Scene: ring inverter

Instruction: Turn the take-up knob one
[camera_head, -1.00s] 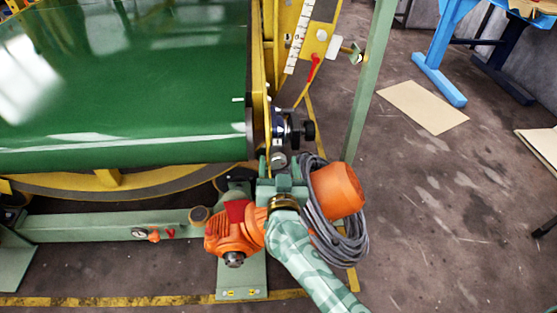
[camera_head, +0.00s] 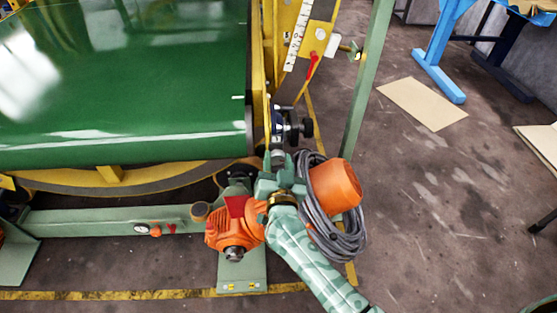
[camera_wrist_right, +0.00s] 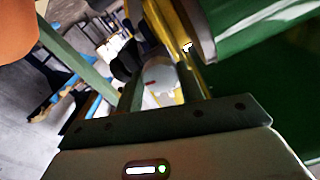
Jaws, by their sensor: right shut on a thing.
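A small pale grey round knob (camera_head: 278,154) sits below the right end of the green roller, in the head view. In the right wrist view the knob (camera_wrist_right: 161,82) shows a red mark on its face and lies between the two fingers. My right gripper (camera_head: 279,163) reaches up from below and is shut on this knob; the fingers hide part of it. A black knob on a dark mount (camera_head: 306,127) stands just above and to the right, apart from the fingers. My left gripper is not in view.
The green roller (camera_head: 120,100) and its yellow frame (camera_head: 258,80) fill the upper left. A green post (camera_head: 368,80) stands right of the gripper. A ruler with a red pointer (camera_head: 312,64) is above. Open floor lies to the right.

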